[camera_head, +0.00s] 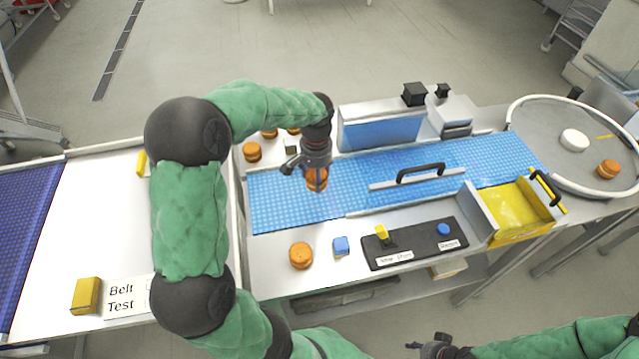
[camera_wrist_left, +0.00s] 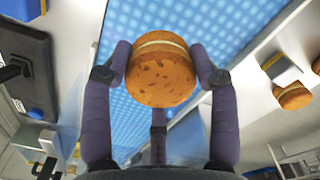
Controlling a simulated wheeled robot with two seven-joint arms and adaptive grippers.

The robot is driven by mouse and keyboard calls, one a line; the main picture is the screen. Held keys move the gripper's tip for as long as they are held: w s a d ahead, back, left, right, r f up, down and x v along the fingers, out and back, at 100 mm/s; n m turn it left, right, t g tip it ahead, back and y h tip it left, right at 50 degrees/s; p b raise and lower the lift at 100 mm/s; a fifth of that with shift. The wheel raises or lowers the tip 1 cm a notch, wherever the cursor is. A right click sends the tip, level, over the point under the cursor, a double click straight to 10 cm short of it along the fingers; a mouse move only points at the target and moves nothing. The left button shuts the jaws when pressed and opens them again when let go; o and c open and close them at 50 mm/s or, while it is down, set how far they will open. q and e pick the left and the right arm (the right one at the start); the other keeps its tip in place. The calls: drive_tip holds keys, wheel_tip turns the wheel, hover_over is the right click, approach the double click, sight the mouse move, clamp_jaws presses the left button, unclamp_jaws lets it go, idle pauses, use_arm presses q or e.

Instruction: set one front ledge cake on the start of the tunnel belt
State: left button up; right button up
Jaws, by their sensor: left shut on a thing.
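My left gripper (camera_head: 314,170) is shut on a round orange-brown cake with a pale filling (camera_head: 317,183), over the left part of the blue tunnel belt (camera_head: 275,209). The wrist view shows the held cake (camera_wrist_left: 160,75) pinched between the fingers, with blue belt behind it. I cannot tell whether the cake touches the belt. Another cake (camera_head: 301,256) sits on the front ledge (camera_head: 270,275). Further cakes (camera_head: 252,151) stand on the back ledge, partly hidden by my arm. My right gripper (camera_head: 445,347) shows at the bottom edge; its fingers are unclear.
A small blue block (camera_head: 341,246) and a dark control panel (camera_head: 415,246) with a yellow lever lie along the front. A yellow tray (camera_head: 515,210) and a round table (camera_head: 545,135) are right.

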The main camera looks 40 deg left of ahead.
use_arm(q)
drive_tip(key=w+f, duration=0.1)
drive_tip(key=f, duration=0.1)
drive_tip(key=w+a+f, duration=0.1)
drive_tip(key=f, duration=0.1)
drive_tip(key=shift+w+a+b, duration=0.15)
drive_tip(key=shift+w+b, duration=0.2)
drive_tip(key=shift+w, duration=0.05)
drive_tip(key=shift+w+a+f+b, duration=0.1)
drive_tip(key=shift+w+f+b, duration=0.1)
drive_tip(key=shift+f, duration=0.7)
drive_tip(key=shift+w+f+b, duration=0.1)
drive_tip(key=shift+f+b, duration=0.05)
drive_tip(key=shift+f, duration=0.75)
drive_tip(key=shift+f, duration=0.15)
drive_tip(key=o, duration=0.8)
wheel_tip(320, 180, up, 12)
drive_tip(key=shift+r+p, duration=0.15)
drive_tip(key=shift+p, duration=1.05)
